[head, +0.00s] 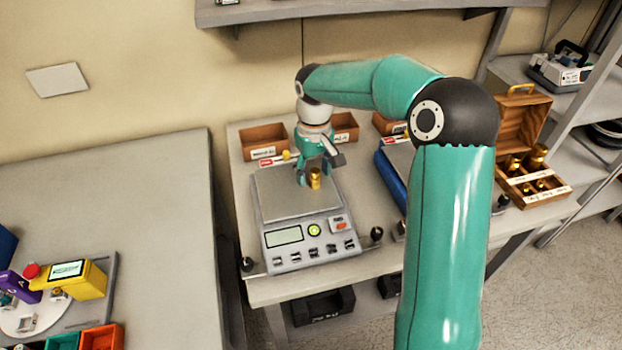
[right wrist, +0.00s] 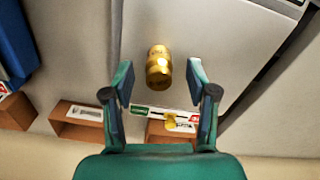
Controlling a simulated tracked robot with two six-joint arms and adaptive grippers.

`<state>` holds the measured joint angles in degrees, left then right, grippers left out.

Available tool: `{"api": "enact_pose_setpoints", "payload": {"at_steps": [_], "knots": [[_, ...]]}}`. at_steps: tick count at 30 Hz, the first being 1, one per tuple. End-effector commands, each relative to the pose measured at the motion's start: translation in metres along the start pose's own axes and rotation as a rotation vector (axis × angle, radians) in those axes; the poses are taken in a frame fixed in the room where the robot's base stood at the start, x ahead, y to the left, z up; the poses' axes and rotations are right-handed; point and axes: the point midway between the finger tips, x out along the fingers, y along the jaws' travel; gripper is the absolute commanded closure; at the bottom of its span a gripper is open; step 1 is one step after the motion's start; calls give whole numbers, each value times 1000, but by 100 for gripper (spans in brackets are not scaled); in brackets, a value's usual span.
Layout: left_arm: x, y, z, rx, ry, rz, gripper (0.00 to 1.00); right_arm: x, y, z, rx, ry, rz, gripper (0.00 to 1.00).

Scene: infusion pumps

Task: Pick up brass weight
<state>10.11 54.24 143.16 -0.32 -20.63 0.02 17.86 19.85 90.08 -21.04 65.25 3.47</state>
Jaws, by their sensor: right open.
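A brass weight (head: 315,178) stands on the pan of a grey digital scale (head: 290,205). In the right wrist view the brass weight (right wrist: 159,66) shows just beyond the open fingers, near the midline between them. My right gripper (head: 313,172) is above the scale pan, close to the weight; its fingers (right wrist: 158,80) are apart with nothing between them. I cannot tell whether a finger touches the weight. A smaller brass piece (right wrist: 171,121) lies near a label strip behind the scale. My left gripper is not in view.
Small brown boxes (head: 264,141) stand behind the scale. A second, blue-sided scale (head: 391,178) is to the right, partly behind my arm. An open wooden case (head: 530,180) holds several brass weights. A grey table (head: 110,215) with colored items is at left.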

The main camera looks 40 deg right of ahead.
Motion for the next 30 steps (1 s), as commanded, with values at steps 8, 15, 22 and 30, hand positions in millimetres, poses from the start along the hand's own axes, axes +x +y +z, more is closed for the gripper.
{"api": "enact_pose_setpoints", "payload": {"at_steps": [8, 15, 22, 30], "knots": [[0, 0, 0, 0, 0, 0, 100, 0, 0, 0, 0, 0, 0, 61], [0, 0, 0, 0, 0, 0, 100, 0, 0, 0, 0, 1, 0, 100], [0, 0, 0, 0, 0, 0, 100, -1, 0, 0, 0, 2, 0, 100], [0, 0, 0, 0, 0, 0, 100, -7, 0, -1, 0, 4, 0, 100]]}}
